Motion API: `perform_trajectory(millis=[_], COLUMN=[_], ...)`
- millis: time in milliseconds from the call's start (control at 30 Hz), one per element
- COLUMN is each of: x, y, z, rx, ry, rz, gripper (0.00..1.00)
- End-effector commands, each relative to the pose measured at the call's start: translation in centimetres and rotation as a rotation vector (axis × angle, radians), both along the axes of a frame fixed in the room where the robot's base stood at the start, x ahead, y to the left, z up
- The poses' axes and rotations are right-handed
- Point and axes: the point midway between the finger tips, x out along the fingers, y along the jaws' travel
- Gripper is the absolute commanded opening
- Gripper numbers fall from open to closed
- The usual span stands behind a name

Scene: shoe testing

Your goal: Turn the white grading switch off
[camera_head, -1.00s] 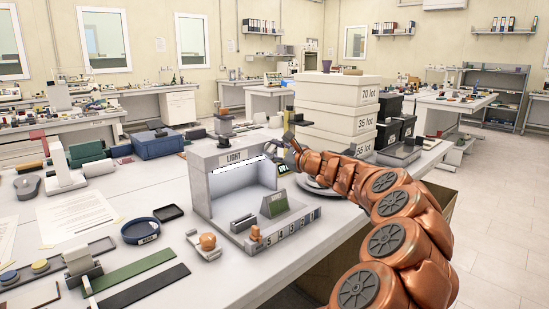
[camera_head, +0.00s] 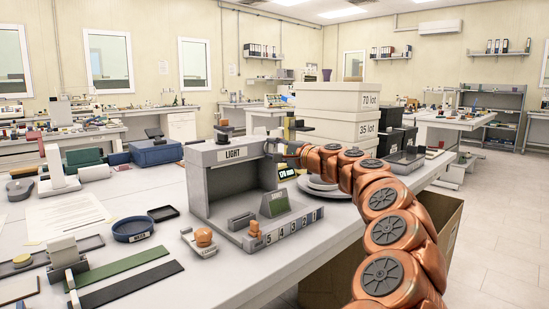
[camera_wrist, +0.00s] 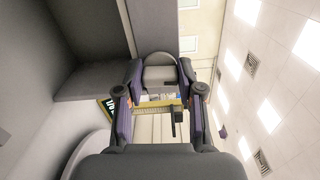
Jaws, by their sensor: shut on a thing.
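My gripper (camera_head: 272,148) is at the upper right side of the booth. In the wrist view my gripper (camera_wrist: 161,80) is shut on a pale grey, rounded piece, which looks like the switch (camera_wrist: 159,74), beside the booth's side wall (camera_wrist: 97,82). In the head view the switch is hidden behind my gripper, and I cannot read its position.
A small green display (camera_head: 287,173) and a round grey plate (camera_head: 322,186) stand just right of the booth. White lot boxes (camera_head: 335,128) are stacked behind my arm. A blue ring dish (camera_head: 133,229) lies left on the table.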

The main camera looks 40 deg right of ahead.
Motion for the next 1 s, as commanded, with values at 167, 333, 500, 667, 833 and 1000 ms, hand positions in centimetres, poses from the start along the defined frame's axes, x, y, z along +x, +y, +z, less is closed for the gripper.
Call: perform_trajectory(millis=[167,333,500,667,833,1000], x=[0.09,0.07,0.07,0.08,0.08,0.05], y=[0.15,0.1,0.1,0.11,0.1,0.06], z=[-0.34,-0.22,-0.17,-0.17,-0.16,-0.12], rx=[-0.061,-0.088,-0.094,-0.094,-0.094,-0.093], ry=[0.004,0.004,0.005,0.005,0.005,0.004], rz=[0.004,0.003,0.003,0.003,0.003,0.002], gripper=[0.03,0.03,0.03,0.03,0.46,0.62])
